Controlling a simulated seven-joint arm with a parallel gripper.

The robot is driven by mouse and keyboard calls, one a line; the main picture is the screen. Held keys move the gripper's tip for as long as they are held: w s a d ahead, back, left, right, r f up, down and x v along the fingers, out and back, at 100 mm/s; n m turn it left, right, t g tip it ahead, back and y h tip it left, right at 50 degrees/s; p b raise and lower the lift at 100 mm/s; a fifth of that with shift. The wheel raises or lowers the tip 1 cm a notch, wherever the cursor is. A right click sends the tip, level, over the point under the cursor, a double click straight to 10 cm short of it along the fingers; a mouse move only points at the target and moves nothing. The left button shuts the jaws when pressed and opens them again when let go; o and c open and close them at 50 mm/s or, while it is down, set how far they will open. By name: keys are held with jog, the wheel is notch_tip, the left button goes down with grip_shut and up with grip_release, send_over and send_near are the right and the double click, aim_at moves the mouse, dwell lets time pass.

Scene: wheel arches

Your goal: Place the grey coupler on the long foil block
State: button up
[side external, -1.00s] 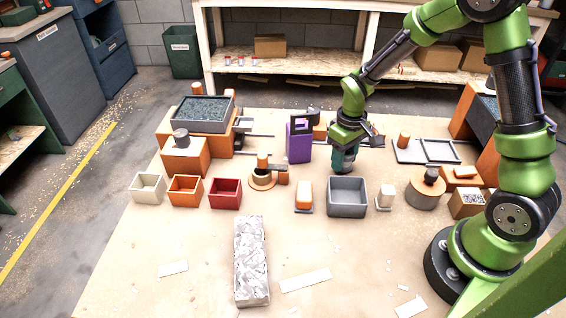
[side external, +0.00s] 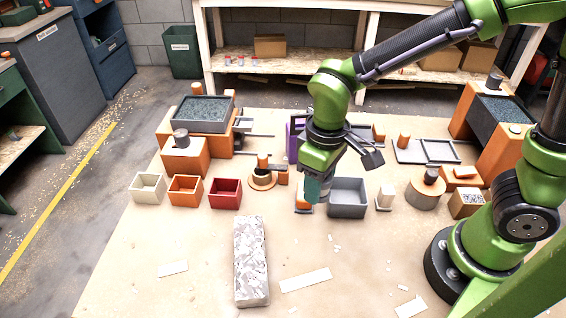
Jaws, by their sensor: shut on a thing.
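The long foil block (side external: 251,262) lies on the work table in front, a crinkled silvery bar pointing toward the camera. Its top is bare. My gripper (side external: 317,200) points down above the middle row of objects, beyond the foil block and to its right, just left of the grey open box (side external: 348,198). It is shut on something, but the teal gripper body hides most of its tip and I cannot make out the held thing. I cannot pick out the grey coupler with certainty.
White (side external: 147,189), orange (side external: 185,191) and red (side external: 225,193) open boxes stand left of my gripper. A purple block (side external: 292,141) is partly hidden behind my arm. Flat white strips (side external: 306,280) lie near the foil block. The front table area is otherwise largely clear.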

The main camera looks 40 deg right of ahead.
jog(key=s+a+f+m, duration=0.1)
jog(key=s+a, duration=0.3)
jog(key=s, duration=0.5)
jog(key=shift+a+f+m, duration=0.15)
jog(key=shift+a+m, duration=0.05)
jog(key=shift+m, duration=0.6)
jog(key=shift+d+f+m, duration=0.1)
jog(key=shift+f+m, duration=0.05)
jog(key=shift+m, duration=0.65)
send_over(248, 252)
jog(key=shift+d+f, duration=0.15)
jog(key=shift+f, duration=2.35)
jog(key=shift+f, duration=0.1)
jog(key=o, duration=1)
jog(key=shift+o, duration=0.2)
